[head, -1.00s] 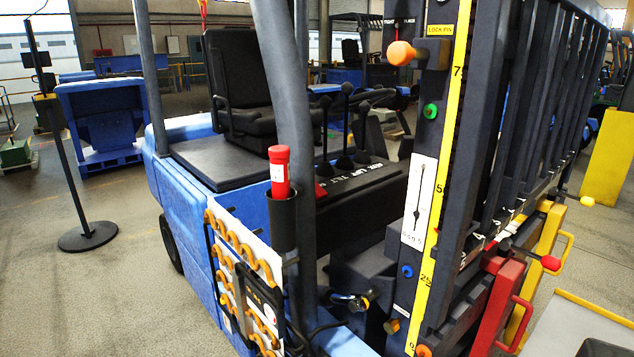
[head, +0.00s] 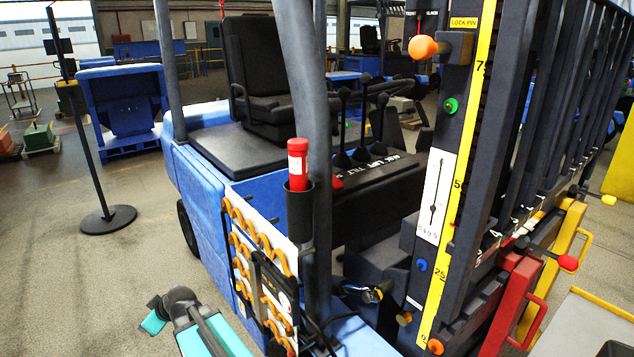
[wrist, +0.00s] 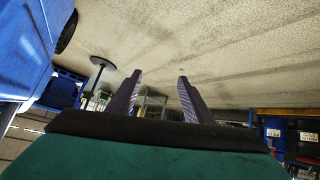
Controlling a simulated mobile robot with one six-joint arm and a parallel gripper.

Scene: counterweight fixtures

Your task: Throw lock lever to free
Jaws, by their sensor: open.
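On the forklift mast, a short lever with a red knob (head: 567,262) juts out above the red fork bracket (head: 522,300). A similar lever with a yellow knob (head: 608,199) is behind it by the yellow bracket (head: 565,245). An orange knob (head: 422,47) sits beside the "LOCK PIN" label (head: 464,22). I cannot read which lever is the lock lever. No lever shows there. My teal arm is at the lower left of the head view, well away from the mast.
The forklift's blue body (head: 205,165) and a rack of orange hooks (head: 262,265) stand between my arm and the mast. A red cylinder (head: 298,165) sits in a holder on the post. A black stand (head: 108,219) is at left.

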